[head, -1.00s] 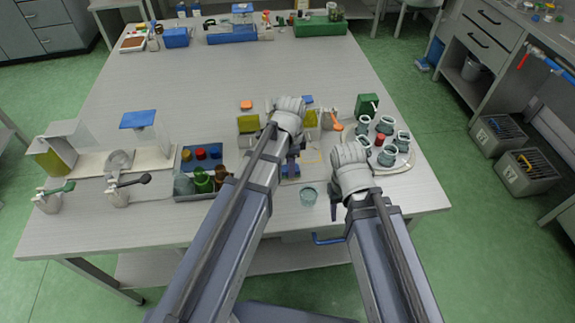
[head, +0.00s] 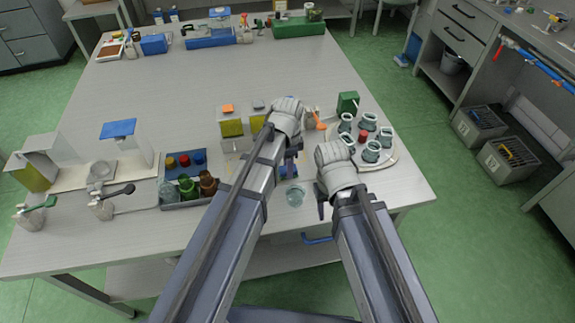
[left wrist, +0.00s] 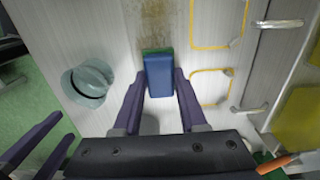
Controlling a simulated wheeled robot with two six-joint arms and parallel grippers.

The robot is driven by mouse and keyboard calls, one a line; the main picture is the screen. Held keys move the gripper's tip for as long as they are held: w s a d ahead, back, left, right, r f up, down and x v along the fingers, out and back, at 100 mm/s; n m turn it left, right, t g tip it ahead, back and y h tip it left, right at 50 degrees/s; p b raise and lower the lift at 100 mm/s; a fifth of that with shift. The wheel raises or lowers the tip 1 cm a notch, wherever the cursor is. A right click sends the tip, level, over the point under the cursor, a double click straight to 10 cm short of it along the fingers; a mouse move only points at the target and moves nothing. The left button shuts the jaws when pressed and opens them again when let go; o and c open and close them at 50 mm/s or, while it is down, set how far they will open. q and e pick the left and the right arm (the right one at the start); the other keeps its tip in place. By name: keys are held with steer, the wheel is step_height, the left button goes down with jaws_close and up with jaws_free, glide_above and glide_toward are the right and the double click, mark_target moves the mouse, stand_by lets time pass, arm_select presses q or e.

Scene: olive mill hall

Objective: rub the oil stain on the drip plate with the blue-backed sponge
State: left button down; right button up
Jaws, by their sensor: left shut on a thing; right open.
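The blue-backed sponge (left wrist: 159,76) is between the fingers of my left gripper (left wrist: 160,86) in the left wrist view, blue back up, with a green edge at its far side. My left gripper is shut on it. In the head view the sponge (head: 289,172) shows only partly under my left wrist. The brown oil stain (left wrist: 152,22) lies just beyond the sponge on the pale drip plate (left wrist: 178,28). Whether the sponge touches the plate is unclear. My right gripper (head: 322,206) is open and empty at the table's front, right of a glass cup.
A round tray (head: 396,154) with several grey jars is to the right. A grey bin (head: 185,204) with bottles is to the left. The table's middle is free.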

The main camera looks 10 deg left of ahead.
arm_select(q)
steer(key=shift+s+a, duration=0.25)
steer(key=shift+a, duration=0.35)
steer(key=shift+s+a, duration=0.2)
steer(key=shift+a, duration=0.45)
steer(key=shift+s+a, duration=0.25)
steer(key=shift+a, duration=0.35)
steer(key=shift+s+a+f, duration=0.1)
steer(key=shift+s+a, duration=0.25)
steer(key=shift+a, duration=0.55)
steer(key=shift+s+a, duration=0.3)
steer(key=shift+a, duration=0.55)
arm_select(e)
steer(key=shift+f, duration=0.1)
arm_select(q)
steer(key=shift+s+a, duration=0.3)
steer(key=shift+a, duration=0.6)
steer(key=shift+s+a, duration=0.3)
steer(key=shift+a, duration=0.6)
steer(key=shift+w+d, duration=0.1)
steer(key=shift+d, duration=0.05)
steer(key=shift+w+d, duration=0.3)
steer(key=shift+d, duration=0.6)
steer(key=shift+w+d, duration=0.25)
steer(key=shift+d, duration=0.6)
